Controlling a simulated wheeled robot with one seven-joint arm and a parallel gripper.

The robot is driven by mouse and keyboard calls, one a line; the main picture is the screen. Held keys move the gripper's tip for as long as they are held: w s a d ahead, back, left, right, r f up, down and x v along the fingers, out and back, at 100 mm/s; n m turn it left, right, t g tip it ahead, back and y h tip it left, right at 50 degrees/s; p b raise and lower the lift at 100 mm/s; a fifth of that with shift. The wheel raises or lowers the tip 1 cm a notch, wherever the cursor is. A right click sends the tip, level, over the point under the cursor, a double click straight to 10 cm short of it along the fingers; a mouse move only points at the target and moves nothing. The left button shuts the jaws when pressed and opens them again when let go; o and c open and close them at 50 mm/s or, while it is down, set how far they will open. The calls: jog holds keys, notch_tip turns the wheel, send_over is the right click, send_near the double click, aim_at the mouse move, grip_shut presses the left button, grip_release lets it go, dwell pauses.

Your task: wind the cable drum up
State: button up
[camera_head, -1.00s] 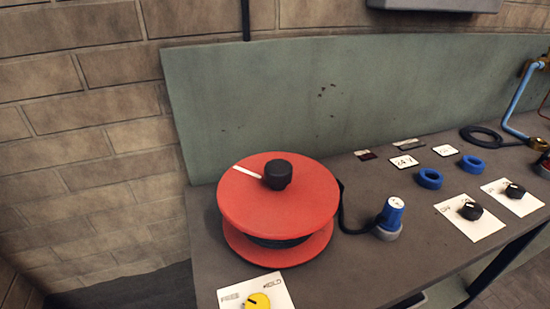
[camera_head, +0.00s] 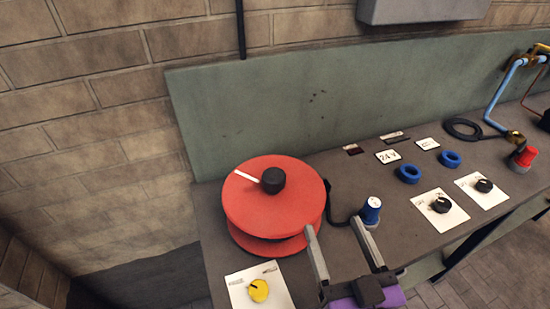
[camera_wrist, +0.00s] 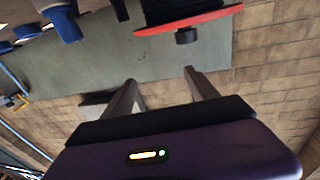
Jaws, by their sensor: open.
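The cable drum (camera_head: 268,215) is red, with a black knob (camera_head: 273,180) on top and a white stripe on its upper flange pointing to the upper left. It stands at the left end of the bench. Its black cable (camera_head: 340,215) runs to a blue plug (camera_head: 371,210) on a grey base. My gripper (camera_head: 334,225) is open and empty, in front of and to the right of the drum, apart from the knob. In the wrist view the drum's red flange (camera_wrist: 190,20) and knob (camera_wrist: 186,36) show upside down, beyond the two fingers (camera_wrist: 158,78).
A yellow knob (camera_head: 258,290) on a white card sits in front of the drum. Two black knobs on cards, two blue rings (camera_head: 408,174) and a red-capped part (camera_head: 523,158) stand to the right on the bench (camera_head: 340,180). A green panel (camera_head: 300,110) stands behind.

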jog(key=w+a+r+n+g+y+p, duration=0.15)
jog(key=w+a+r+p, duration=0.25)
jog(key=w+a+r, duration=0.4)
jog(key=g, duration=0.4)
send_near(274, 176)
jog(key=shift+w+a+n+h, duration=0.2)
jog(key=shift+w+a, duration=0.2)
jog(key=shift+w, duration=0.2)
jog(key=shift+w+a+n+h, duration=0.15)
jog(key=shift+w+a, duration=0.2)
jog(key=shift+w, duration=0.3)
jog(key=shift+f, duration=0.25)
jog(key=shift+w+a+f, duration=0.1)
jog(key=shift+w+f, duration=0.05)
jog(key=shift+f, duration=0.05)
jog(key=shift+x, duration=3.55)
grip_shut()
